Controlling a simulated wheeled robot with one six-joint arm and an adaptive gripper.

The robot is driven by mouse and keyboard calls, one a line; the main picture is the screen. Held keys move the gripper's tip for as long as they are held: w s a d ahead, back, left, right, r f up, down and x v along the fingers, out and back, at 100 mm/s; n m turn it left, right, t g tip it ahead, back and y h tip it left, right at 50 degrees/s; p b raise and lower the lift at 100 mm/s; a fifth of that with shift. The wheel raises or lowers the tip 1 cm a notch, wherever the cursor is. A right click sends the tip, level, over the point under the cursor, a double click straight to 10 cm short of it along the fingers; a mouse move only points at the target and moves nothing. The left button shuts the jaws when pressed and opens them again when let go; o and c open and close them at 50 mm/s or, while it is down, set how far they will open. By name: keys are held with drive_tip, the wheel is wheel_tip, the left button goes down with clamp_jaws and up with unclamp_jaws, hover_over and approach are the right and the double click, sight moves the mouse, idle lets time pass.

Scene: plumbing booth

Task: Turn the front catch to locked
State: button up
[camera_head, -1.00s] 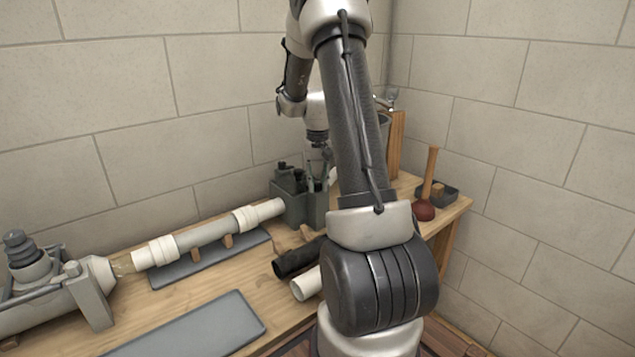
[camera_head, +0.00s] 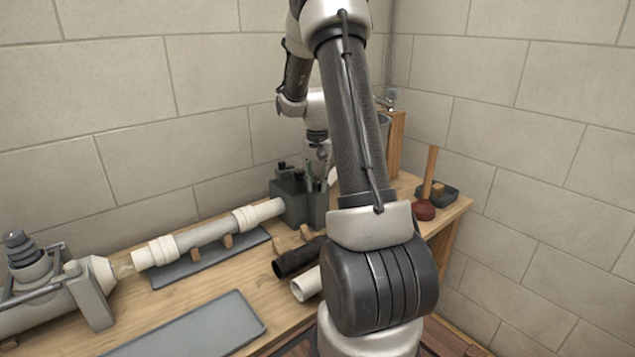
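I cannot make out the front catch for certain in the head view. A dark grey-green box-like fixture (camera_head: 291,207) stands at the back of the bench, with small dark parts on its top. My gripper (camera_head: 319,178) points down at the right side of this fixture, close above or against it. My own arm in front partly hides the gripper. The fingers are small and dark against the fixture, so their opening and any contact cannot be told.
A white and grey pipe assembly (camera_head: 205,234) lies left of the fixture on a grey mat. A black pipe piece (camera_head: 296,260) and a white one (camera_head: 305,285) lie in front. A plunger (camera_head: 426,208) stands at right. A flat grey plate (camera_head: 205,325) lies at the front left.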

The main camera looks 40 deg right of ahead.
sight(317, 183)
drive_tip(key=o, duration=0.5)
drive_tip(key=shift+c, duration=0.2)
wheel_tip(317, 183, up, 12)
idle(0.6)
drive_tip(key=s+a+r+n+t, duration=0.2)
drive_tip(key=s+a+r+n, duration=0.1)
drive_tip(key=s+a, duration=0.6)
drive_tip(key=s+a+r+n+t, duration=0.2)
drive_tip(key=s+a+n, duration=0.4)
drive_tip(key=s+a, duration=0.4)
drive_tip(key=shift+s+a+r, duration=0.25)
drive_tip(key=shift+s+r, duration=0.65)
drive_tip(key=shift+s, duration=1.8)
